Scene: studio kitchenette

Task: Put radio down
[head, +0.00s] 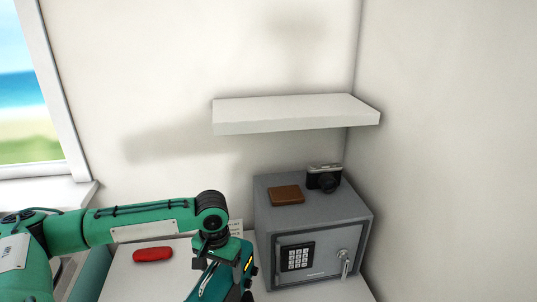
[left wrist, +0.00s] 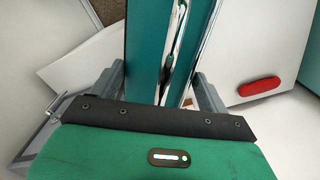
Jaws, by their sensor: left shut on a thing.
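My left gripper (head: 228,270) hangs over the white counter at the bottom middle of the head view, to the left of the grey safe. In the head view the radio (head: 207,284) shows only partly, cut by the frame's bottom edge and by my wrist. I cannot tell whether it touches the counter. My right gripper is not in view.
A red case (head: 152,254) lies on the counter (head: 125,284) to the left. A brown wallet (head: 286,195) and a camera (head: 324,178) sit on the grey safe (head: 263,227). A white wall shelf (head: 290,112) above is empty. A window is at left.

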